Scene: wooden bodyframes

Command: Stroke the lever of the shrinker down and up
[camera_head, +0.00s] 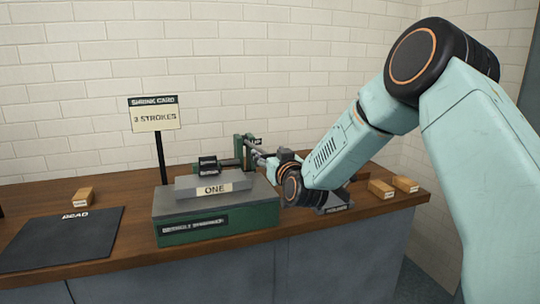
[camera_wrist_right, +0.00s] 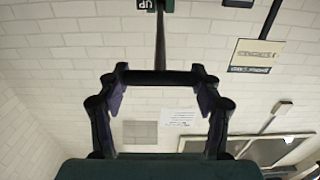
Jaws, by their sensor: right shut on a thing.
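The shrinker (camera_head: 215,212) is a green machine with a grey top on the wooden bench, and a plate on it reads "ONE". My right gripper (camera_head: 262,158) is at the lever, partly hidden by my wrist. In the right wrist view, my right gripper (camera_wrist_right: 159,78) is shut on the lever's dark crossbar. The lever's dark shaft (camera_wrist_right: 160,42) runs from the bar to a tag reading "UP" (camera_wrist_right: 146,4). My left gripper is out of view.
A "SHRINK CARD" sign (camera_head: 154,115) stands behind the shrinker. A dark mat marked "BEAD" (camera_head: 60,240) lies at the left. Small wooden blocks lie at the left (camera_head: 83,197) and right (camera_head: 381,189). A dark stand (camera_head: 334,202) is right of the shrinker. A brick wall closes the back.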

